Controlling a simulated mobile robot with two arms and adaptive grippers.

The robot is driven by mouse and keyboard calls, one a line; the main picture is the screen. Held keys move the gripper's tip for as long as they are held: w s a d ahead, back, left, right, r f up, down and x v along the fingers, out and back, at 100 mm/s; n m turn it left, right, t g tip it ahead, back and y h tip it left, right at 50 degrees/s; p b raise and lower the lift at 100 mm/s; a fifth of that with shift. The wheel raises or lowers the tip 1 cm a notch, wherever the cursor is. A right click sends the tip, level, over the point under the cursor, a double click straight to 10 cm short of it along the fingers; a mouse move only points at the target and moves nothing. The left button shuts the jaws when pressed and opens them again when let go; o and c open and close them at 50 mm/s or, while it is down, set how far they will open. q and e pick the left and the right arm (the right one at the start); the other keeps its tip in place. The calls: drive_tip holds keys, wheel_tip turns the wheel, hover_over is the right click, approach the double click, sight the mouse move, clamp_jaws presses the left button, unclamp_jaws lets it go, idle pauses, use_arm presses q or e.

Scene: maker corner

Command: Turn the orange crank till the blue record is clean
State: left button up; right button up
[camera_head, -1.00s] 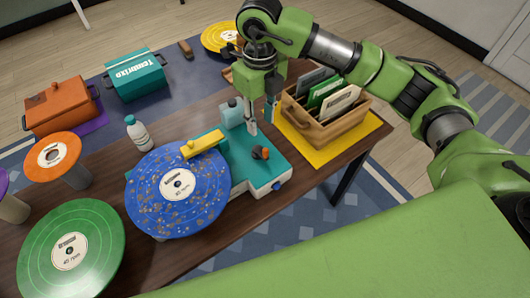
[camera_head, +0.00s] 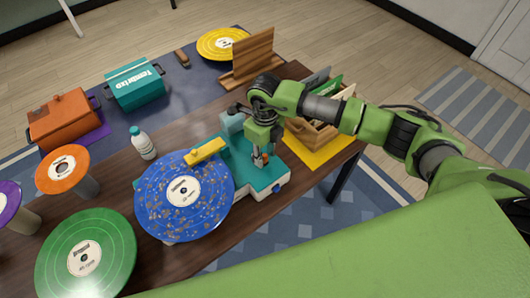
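The blue record (camera_head: 207,208) lies on the teal and white cleaning machine (camera_head: 268,178) and is speckled with brown spots. A yellow arm (camera_head: 206,151) reaches over its far edge. The orange crank (camera_head: 265,158) is on the machine's teal top, right of the record, and is mostly hidden by my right gripper. My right gripper (camera_head: 260,160) points down at the crank, with its fingertips at the knob. Whether the fingers are closed on it is too small to tell. My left gripper is not in view.
A wooden crate (camera_head: 312,135) of sleeves on a yellow mat stands close behind the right gripper. A white bottle (camera_head: 144,145) stands behind the record. Green (camera_head: 110,235) and orange (camera_head: 75,156) records are at the left. Teal (camera_head: 135,86) and orange (camera_head: 62,118) boxes stand farther back.

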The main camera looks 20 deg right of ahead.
drive_tip(key=shift+f, duration=0.55)
clamp_jaws()
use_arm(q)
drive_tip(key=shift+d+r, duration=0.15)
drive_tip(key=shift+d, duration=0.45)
